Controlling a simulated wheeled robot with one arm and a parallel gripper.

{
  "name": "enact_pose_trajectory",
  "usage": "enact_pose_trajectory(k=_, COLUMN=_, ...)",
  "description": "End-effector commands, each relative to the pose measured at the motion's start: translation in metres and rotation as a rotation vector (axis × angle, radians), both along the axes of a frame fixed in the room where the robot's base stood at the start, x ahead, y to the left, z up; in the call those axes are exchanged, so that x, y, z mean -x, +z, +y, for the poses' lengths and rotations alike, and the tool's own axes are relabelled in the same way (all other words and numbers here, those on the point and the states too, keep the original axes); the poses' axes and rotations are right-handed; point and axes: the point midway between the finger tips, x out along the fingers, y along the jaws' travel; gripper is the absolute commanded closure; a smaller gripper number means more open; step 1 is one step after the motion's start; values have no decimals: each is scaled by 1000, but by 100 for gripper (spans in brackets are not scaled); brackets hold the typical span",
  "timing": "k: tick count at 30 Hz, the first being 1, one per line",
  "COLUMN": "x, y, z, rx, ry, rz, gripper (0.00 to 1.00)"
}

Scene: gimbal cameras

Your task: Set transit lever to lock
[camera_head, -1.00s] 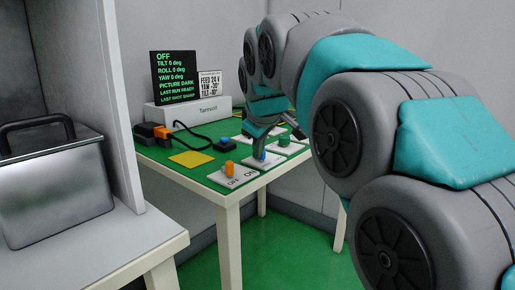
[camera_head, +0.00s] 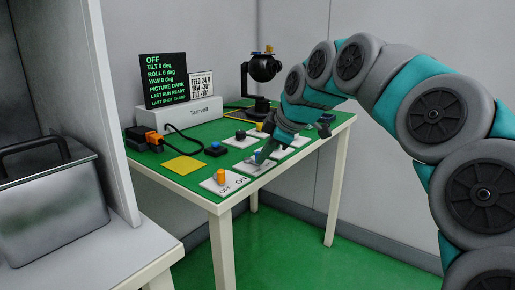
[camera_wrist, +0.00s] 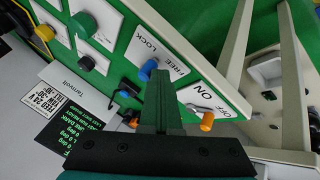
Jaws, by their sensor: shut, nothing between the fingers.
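The transit lever is a small blue handle (camera_wrist: 147,70) by a white plate (camera_wrist: 156,50) marked FREE and LOCK in the wrist view. I cannot tell for sure which label it points to. In the head view my gripper hides most of it. My gripper (camera_head: 259,159) is shut and empty, low over the lever plates. In the wrist view its dark fingers (camera_wrist: 155,80) end right beside the blue handle; I cannot tell whether they touch it.
An orange lever (camera_head: 221,176) stands on the OFF/ON plate nearby. A camera on a gimbal (camera_head: 262,68) stands at the back. A black status display (camera_head: 164,79) reads OFF, TILT 0, PICTURE DARK.

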Motion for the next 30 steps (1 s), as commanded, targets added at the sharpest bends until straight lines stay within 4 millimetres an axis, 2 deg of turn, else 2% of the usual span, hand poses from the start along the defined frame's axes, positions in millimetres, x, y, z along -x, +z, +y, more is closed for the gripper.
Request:
enact_pose_trajectory(k=8, x=-12, y=1, z=-11, rx=-1, ry=221, rz=3, gripper=100)
enact_pose_trajectory(k=19, x=-13, y=0, z=-12, rx=1, ry=216, rz=1, gripper=100)
enact_pose_trajectory(k=30, x=-13, y=0, z=3, rx=-1, ry=217, rz=0, gripper=100)
